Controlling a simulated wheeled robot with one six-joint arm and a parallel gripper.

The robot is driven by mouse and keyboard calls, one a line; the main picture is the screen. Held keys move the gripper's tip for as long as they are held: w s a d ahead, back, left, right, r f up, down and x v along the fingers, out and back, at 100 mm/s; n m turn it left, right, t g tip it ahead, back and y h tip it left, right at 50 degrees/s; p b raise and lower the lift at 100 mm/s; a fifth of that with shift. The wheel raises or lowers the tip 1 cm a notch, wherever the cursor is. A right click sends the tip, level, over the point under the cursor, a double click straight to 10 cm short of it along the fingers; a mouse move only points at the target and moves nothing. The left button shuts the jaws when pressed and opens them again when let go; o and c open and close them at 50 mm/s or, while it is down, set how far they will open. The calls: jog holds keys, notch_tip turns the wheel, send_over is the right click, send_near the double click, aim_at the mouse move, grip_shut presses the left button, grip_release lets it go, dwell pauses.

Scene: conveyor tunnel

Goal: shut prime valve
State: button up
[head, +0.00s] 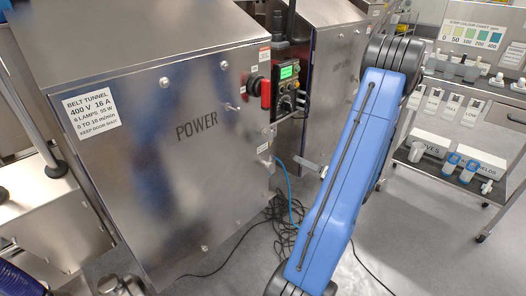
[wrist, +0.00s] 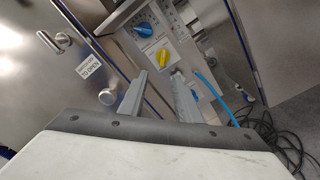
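In the wrist view, my gripper (wrist: 159,76) has its two grey fingers apart with nothing visible between them. Beyond the fingertips is a steel panel with a blue dial (wrist: 142,28) and a yellow knob (wrist: 162,57). The yellow knob appears just past the fingertips and apart from them. I cannot tell which fitting is the prime valve, as no label naming it can be read. In the head view, my gripper does not show clearly; my blue arm reaches down in front of the machine and hides part of it.
A steel cabinet marked POWER (head: 150,170) fills the left, with a red part (head: 266,94) and a control box with a green display (head: 287,75) at its right edge. Black cables (head: 272,228) lie on the floor. A shelf cart (head: 450,160) stands at right.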

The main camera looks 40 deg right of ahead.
jog(key=w+a, duration=0.1)
jog(key=w, duration=1.6)
jog(key=shift+f, duration=0.2)
grip_shut()
